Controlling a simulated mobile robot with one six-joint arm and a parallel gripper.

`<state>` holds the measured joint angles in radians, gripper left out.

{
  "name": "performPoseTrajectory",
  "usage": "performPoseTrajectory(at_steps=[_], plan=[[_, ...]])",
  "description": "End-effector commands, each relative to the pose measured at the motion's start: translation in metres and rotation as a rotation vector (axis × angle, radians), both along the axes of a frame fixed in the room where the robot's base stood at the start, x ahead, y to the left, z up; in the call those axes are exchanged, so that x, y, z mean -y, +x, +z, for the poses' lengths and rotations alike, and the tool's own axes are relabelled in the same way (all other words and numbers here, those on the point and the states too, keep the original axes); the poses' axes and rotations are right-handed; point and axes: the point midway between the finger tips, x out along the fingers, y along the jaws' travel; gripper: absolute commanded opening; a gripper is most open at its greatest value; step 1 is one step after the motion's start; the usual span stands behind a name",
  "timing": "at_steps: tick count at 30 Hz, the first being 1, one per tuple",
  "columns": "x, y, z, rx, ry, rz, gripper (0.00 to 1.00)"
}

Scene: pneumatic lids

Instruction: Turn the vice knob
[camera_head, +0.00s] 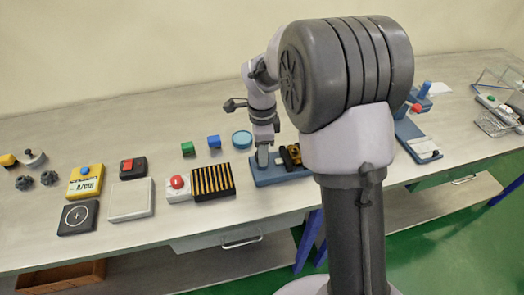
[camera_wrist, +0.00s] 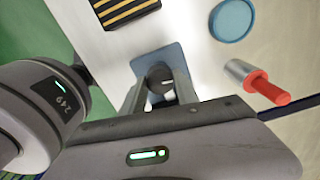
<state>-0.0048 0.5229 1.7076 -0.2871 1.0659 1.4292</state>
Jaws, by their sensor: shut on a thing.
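My gripper (camera_head: 263,160) points down at the left end of this base. In the wrist view, my gripper (camera_wrist: 160,88) has its two fingers on either side of a dark round knob (camera_wrist: 160,76) and is shut on it. The blue base (camera_wrist: 150,58) shows behind the knob. The knob's lower part is hidden by the fingers.
A striped block (camera_head: 213,181) and a red button box (camera_head: 178,186) stand left of the vice. A blue disc (camera_head: 242,139) lies behind it. In the wrist view, a red-handled metal cylinder (camera_wrist: 268,88) is to the right. Bare bench lies between these things.

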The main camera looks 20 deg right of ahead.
Motion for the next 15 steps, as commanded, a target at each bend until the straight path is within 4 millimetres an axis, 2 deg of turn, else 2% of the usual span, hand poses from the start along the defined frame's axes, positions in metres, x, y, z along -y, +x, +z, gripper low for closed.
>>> performPoseTrajectory(at_steps=[3,4,7,15], plan=[[0.0000,0.0004,0.0006,0.001,0.000,0.000,0.00],[0.0000,0.0004,0.0006,0.002,0.000,0.000,0.38],[0.0000,0.0004,0.0005,0.001,0.000,0.000,0.58],[0.0000,0.0001,0.0003,0.000,0.000,0.001,0.58]])
